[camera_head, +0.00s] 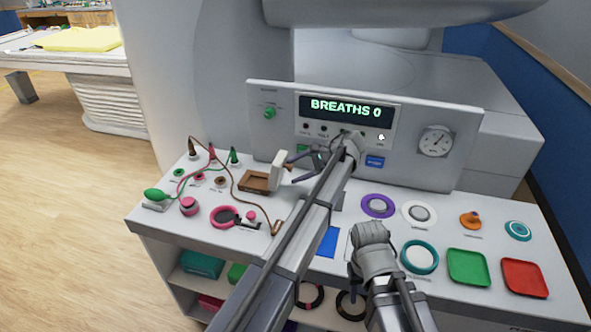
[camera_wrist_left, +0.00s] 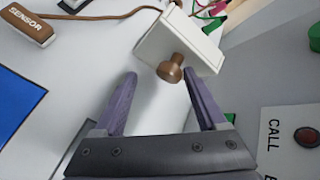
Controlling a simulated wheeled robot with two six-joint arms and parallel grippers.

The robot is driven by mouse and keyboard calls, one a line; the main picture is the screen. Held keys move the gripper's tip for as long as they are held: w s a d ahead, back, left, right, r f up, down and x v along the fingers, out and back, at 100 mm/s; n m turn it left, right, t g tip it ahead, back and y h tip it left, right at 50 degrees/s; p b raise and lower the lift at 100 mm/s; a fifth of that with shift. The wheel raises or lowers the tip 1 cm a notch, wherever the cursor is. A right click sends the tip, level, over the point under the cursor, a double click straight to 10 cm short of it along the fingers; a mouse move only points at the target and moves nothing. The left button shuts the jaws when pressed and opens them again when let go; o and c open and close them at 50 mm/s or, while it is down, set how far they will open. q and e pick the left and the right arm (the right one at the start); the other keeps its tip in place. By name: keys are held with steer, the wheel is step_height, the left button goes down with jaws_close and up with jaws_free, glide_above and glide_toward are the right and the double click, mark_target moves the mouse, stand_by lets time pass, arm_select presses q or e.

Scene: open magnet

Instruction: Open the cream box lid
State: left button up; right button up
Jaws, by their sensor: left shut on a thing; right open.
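The cream lid (camera_head: 281,172) stands tilted up at the right edge of a small box (camera_head: 256,182), whose brown inside shows open. In the left wrist view, the lid (camera_wrist_left: 190,35) has a brown knob (camera_wrist_left: 172,69) facing my gripper. My left gripper (camera_head: 296,168) reaches in from the right of the lid.
Behind stands an upright panel (camera_head: 270,135) with a "BREATHS 0" display (camera_head: 346,110) and a dial. A green bulb (camera_head: 155,195) and cords lie left of the box. Rings, a green tray (camera_head: 468,267) and a red tray (camera_head: 525,278) lie on the right.

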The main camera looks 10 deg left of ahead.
arm_select(q)
steer(key=shift+w, duration=0.2)
steer(key=shift+d+r, duration=0.1)
steer(key=p+v, duration=0.4)
steer(key=v, duration=0.3)
steer(key=shift+d+p, duration=0.3)
steer(key=shift+p, duration=0.1)
steer(key=shift+r, duration=0.1)
